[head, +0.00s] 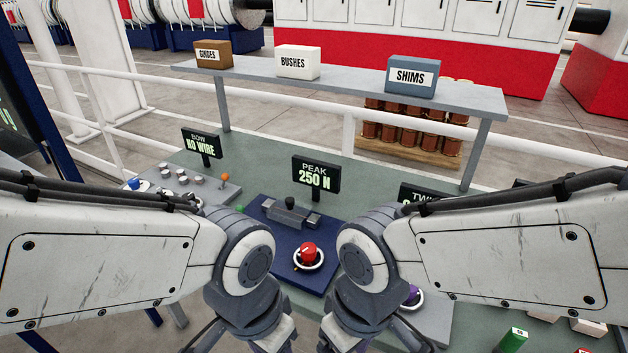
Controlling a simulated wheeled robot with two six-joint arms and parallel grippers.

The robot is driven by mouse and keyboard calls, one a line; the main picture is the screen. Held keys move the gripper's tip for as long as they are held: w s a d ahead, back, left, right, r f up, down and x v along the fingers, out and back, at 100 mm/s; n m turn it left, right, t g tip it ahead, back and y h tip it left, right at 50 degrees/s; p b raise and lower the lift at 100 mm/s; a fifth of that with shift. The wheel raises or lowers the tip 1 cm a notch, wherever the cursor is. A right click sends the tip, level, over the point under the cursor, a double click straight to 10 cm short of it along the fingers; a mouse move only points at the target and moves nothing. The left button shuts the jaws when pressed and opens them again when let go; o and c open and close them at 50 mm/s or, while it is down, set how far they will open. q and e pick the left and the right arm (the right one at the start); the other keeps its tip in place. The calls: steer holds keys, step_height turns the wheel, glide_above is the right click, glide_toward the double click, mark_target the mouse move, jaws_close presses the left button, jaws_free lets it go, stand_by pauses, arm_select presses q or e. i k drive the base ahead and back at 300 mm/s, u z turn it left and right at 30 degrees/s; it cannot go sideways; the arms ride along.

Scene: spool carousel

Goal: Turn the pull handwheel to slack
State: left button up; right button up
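A red knob (308,253) with a white pointer mark sits in a white ring on a blue plate (262,237), below a display (315,177) reading PEAK 250 N. A purple knob (412,295) in a pale ring shows to the right, partly hidden by my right arm. No label marks either one as the pull handwheel, and I cannot read a slack mark. My two arms come in from both sides and their wrists bend down on either side of the red knob, nearer to me. Both grippers lie below the bottom edge, out of sight.
A grey block with a black knob (289,202) stands behind the red knob. A small panel (182,182) with buttons is at left, below a NO WIRE display (201,144). A shelf (350,84) holds GUIDES, BUSHES and SHIMS boxes. A green block (513,340) is at lower right.

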mark_target(308, 250)
steer(key=z, duration=0.05)
steer(key=k, duration=1.2)
steer(key=u, duration=0.85)
steer(key=i, duration=1.1)
steer(key=z, duration=0.6)
